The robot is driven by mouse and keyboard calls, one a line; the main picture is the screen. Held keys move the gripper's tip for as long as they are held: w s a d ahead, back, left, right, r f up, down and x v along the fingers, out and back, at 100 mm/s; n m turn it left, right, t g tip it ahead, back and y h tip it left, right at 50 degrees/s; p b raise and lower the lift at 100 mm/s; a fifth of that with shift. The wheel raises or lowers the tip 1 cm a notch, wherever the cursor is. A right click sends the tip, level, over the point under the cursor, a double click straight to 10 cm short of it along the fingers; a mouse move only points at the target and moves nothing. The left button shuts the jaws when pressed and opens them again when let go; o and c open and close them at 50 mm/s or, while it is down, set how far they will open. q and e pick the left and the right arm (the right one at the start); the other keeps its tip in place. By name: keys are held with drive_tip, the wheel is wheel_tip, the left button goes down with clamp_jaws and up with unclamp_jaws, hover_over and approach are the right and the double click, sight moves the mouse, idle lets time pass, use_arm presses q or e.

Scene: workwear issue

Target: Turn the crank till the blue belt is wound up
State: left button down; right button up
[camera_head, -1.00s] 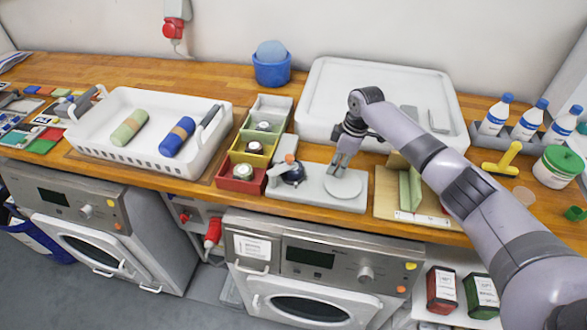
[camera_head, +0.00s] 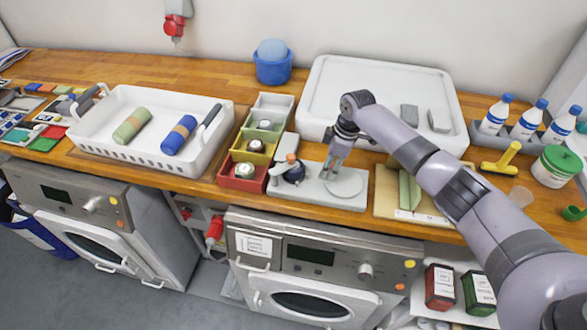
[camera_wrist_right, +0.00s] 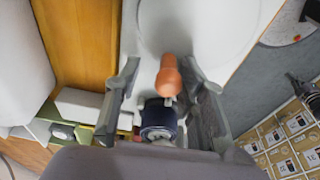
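The winder is a pale grey plate (camera_head: 318,190) on the counter, with a round pale disc at its right end. A dark blue roll, the blue belt (camera_head: 295,173), sits at the plate's left end. The crank's orange knob (camera_head: 291,158) stands beside it. My right gripper (camera_head: 331,175) is above the plate, right of the knob and apart from it. In the right wrist view its fingers are spread, with the orange knob (camera_wrist_right: 167,76) and dark blue roll (camera_wrist_right: 158,118) showing between them. No loose belt end can be made out. My left gripper is not in view.
A row of bins, red (camera_head: 242,183), yellow and grey, stands close left of the winder. A white basket (camera_head: 95,150) holds a green roll and a blue roll. A large white tray (camera_head: 320,95) lies behind; a board with a green piece (camera_head: 408,190) is to the right.

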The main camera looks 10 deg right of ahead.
drive_tip(key=shift+s+d, duration=0.1)
drive_tip(key=p+v, duration=0.2)
drive_tip(key=a+p+v, duration=0.1)
drive_tip(key=p+v, duration=0.4)
drive_tip(key=shift+w+a+r, duration=0.1)
drive_tip(key=shift+w+r, duration=0.25)
drive_tip(key=shift+r, duration=0.25)
